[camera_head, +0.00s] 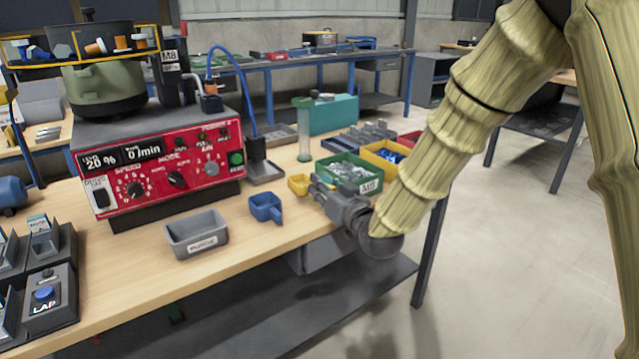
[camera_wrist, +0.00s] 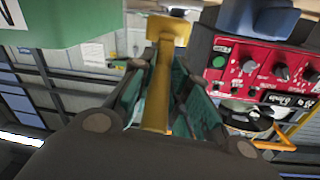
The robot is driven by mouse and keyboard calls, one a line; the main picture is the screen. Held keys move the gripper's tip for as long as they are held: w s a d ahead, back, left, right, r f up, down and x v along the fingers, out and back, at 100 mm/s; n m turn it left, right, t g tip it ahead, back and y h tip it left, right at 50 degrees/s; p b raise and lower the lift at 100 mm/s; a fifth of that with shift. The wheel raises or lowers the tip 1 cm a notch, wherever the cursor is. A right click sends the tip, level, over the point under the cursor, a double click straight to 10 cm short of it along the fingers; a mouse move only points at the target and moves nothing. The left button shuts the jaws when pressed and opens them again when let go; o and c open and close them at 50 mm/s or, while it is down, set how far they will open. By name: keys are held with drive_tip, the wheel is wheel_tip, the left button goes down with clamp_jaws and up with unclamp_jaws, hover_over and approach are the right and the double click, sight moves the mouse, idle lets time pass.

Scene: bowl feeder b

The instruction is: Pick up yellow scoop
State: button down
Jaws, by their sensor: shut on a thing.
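The yellow scoop (camera_head: 299,184) shows in the head view near the right part of the workbench, at the tip of my gripper (camera_head: 323,192). In the wrist view the yellow scoop (camera_wrist: 158,85) runs up between my gripper's fingers (camera_wrist: 158,100), its handle held between them and its cup end beyond them. My gripper is shut on this handle. I cannot tell whether the scoop touches the bench top. A blue scoop (camera_head: 265,207) lies on the bench to the left of the yellow one.
A green bin (camera_head: 349,172) marked M8 and a yellow bin (camera_head: 384,157) stand close beside my gripper. A grey tray (camera_head: 196,234) sits left of the blue scoop. A red control box (camera_head: 160,168) stands behind. A clear tube (camera_head: 304,130) rises behind the yellow scoop.

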drive_tip(key=s+d+r, duration=0.1)
drive_tip(key=s+d, duration=0.1)
drive_tip(key=s, duration=1)
drive_tip(key=shift+s+p, duration=0.2)
drive_tip(key=shift+p, duration=0.25)
drive_tip(key=shift+a+r, duration=0.1)
drive_tip(key=shift+a, duration=0.1)
idle(0.5)
